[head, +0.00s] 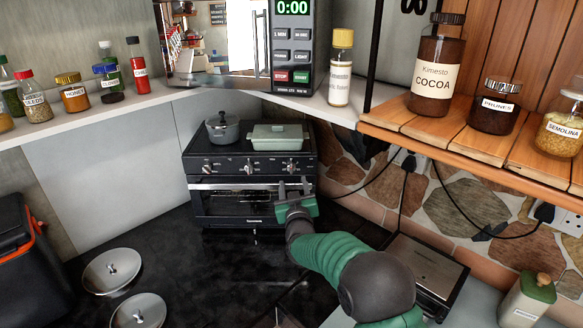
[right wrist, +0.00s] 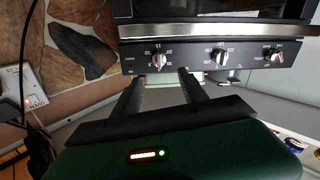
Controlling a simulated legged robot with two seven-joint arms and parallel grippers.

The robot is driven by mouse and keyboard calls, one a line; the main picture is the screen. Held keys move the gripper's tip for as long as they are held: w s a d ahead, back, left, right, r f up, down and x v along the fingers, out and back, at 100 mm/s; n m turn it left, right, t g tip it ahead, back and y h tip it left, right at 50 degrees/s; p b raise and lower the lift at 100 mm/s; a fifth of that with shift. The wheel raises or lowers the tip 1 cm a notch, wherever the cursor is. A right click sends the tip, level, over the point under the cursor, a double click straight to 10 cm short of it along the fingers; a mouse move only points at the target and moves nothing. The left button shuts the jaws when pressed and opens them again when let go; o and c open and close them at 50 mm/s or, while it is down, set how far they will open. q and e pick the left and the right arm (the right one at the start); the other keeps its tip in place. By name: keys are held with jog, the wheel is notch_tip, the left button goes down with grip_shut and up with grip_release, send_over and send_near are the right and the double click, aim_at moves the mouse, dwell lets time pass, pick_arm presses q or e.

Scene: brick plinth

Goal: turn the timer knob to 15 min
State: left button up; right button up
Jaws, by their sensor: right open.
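A black toaster oven (head: 252,205) stands in the back corner, with three knobs on its upper front panel. The right-hand knob (head: 291,167), middle knob (head: 249,169) and left-hand knob (head: 213,167) have labels too small to read surely, so I cannot tell which is the timer. My right gripper (head: 293,184) is open just in front of the right-hand knob. In the right wrist view, which is turned over, that knob (right wrist: 157,60) sits just beyond and between the fingertips (right wrist: 160,76), seemingly ungripped. My left gripper is not in view.
A pot (head: 222,128) and a green lidded dish (head: 277,138) stand on the oven. A microwave (head: 294,60) is on the shelf above. A flat grill (head: 428,270) lies to the right; metal lids (head: 112,270) lie front left. The dark counter before the oven is mostly clear.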

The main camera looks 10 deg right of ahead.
aim_at(292, 171)
jog(key=w, duration=0.2)
jog(key=w+f+p, duration=0.1)
jog(key=w, duration=0.2)
jog(key=w+d, duration=0.1)
jog(key=w, duration=0.2)
jog(key=shift+w+d+f, duration=0.1)
jog(key=shift+f, duration=0.2)
jog(key=shift+w+d+r+p, duration=0.15)
jog(key=shift+r+p, duration=0.1)
jog(key=shift+p, duration=0.05)
jog(key=shift+s+r, duration=0.2)
jog(key=shift+r, duration=0.2)
jog(key=shift+w+f, duration=0.35)
jog(key=shift+w, duration=0.05)
jog(key=shift+c, duration=0.4)
jog(key=shift+w+a, duration=0.1)
jog(key=shift+a, duration=0.1)
jog(key=shift+c, duration=1.1)
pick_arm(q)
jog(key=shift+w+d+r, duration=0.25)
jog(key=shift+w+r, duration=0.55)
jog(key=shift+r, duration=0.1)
pick_arm(e)
jog(key=shift+d+r, duration=0.1)
jog(key=shift+d, duration=0.05)
grip_shut()
